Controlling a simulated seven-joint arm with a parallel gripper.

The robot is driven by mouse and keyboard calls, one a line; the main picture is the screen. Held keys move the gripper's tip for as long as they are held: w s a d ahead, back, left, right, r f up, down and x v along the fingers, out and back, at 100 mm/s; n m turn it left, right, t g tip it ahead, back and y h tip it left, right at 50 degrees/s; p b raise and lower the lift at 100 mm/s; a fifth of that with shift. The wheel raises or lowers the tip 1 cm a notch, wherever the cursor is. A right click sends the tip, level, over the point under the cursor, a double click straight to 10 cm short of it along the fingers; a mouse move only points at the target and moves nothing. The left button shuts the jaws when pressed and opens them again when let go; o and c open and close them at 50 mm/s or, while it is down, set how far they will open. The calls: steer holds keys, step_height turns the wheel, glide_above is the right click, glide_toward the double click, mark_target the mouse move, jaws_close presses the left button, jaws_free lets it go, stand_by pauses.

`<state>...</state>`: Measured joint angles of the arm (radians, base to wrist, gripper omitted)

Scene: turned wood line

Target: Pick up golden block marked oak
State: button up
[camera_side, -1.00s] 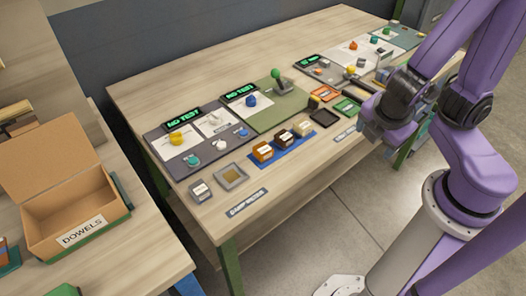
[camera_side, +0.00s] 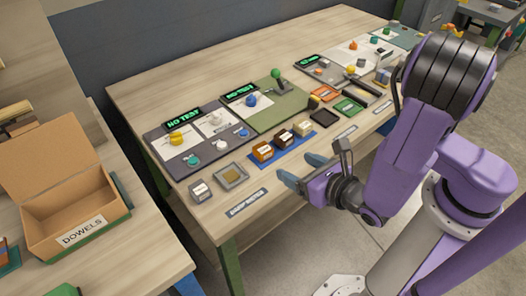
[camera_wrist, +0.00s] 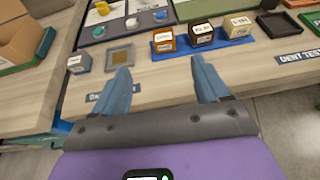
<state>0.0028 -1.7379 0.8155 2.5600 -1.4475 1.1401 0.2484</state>
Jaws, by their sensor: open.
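Three labelled blocks stand in a row on a blue tray (camera_side: 264,164): an orange-brown block (camera_side: 262,152), a dark brown block (camera_side: 283,138) and a pale golden-tan block (camera_side: 303,128). They also show in the wrist view, as the orange-brown block (camera_wrist: 163,41), the dark brown block (camera_wrist: 201,36) and the golden-tan block (camera_wrist: 236,26). Their white labels are too small to read surely, so I cannot tell which says oak. My gripper (camera_side: 303,169) is open and empty, near the table's front edge, apart from the blocks. Its spread fingers (camera_wrist: 160,70) point towards the tray in the wrist view.
A grey labelled block (camera_side: 200,191) and a shallow square tray (camera_side: 219,183) stand left of the blue tray. A dark square tray (camera_side: 324,113) lies to its right. Panels with knobs line the table behind. An open dowels box (camera_side: 72,228) stands on the left table.

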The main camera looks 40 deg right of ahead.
glide_toward(262, 146)
steer(key=x, duration=0.4)
steer(key=shift+w+a+f, duration=0.2)
steer(key=shift+w+a, duration=0.1)
steer(key=shift+d+x, duration=0.2)
steer(key=shift+x, duration=2.4)
steer(key=c, duration=1)
steer(key=shift+c, duration=0.2)
steer(key=shift+r, duration=0.1)
